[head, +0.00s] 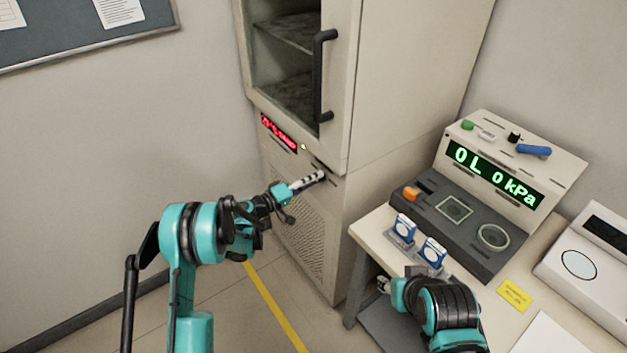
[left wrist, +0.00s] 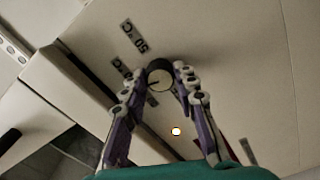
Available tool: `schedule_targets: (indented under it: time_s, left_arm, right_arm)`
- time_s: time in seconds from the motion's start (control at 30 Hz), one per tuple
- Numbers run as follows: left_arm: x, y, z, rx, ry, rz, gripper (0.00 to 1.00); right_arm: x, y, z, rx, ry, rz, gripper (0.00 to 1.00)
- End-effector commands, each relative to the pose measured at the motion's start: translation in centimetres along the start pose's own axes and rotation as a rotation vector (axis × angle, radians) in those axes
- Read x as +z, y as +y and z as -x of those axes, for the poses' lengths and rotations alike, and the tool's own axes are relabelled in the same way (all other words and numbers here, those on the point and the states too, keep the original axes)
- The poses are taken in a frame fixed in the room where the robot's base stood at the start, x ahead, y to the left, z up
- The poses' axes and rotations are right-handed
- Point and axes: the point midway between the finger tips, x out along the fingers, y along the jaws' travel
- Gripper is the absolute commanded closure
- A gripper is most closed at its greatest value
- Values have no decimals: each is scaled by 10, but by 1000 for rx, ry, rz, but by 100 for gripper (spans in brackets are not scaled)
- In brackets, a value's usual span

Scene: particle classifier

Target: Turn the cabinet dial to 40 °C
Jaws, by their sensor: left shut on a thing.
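The tall beige cabinet (head: 385,110) stands at the back, with a red lit display (head: 279,133) too slanted to read. My left gripper (head: 318,177) reaches its front below the door. In the left wrist view the round dial (left wrist: 160,78) has a pale face and a dark pointer line. My left gripper's fingers (left wrist: 166,86) are shut on its two sides. A label reading 50 °C (left wrist: 134,37) is beside the dial; another label (left wrist: 122,68) is partly hidden by a finger. My right gripper (head: 384,285) is low by the table's front edge; its jaws are unclear.
A small lit lamp (left wrist: 176,131) is near the dial. The cabinet door has a black handle (head: 321,75). To the right, a table (head: 378,229) carries a console with a green display (head: 494,174) and two blue-white pieces (head: 432,252). Open floor lies left of the cabinet.

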Motion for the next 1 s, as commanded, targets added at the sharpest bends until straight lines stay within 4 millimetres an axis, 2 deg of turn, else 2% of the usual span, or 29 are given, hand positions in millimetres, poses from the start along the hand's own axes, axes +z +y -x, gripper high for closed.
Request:
schedule_targets:
  time_s: [0.4, 1.0]
  left_arm:
    - [1, -1, 0, -1, -5, -237, 100]
    - [1, -1, 0, -1, -6, -290, 100]
  right_arm:
    - [0, 0, 0, 0, 0, 0, 60]
    - [0, 0, 0, 0, 0, 0, 60]
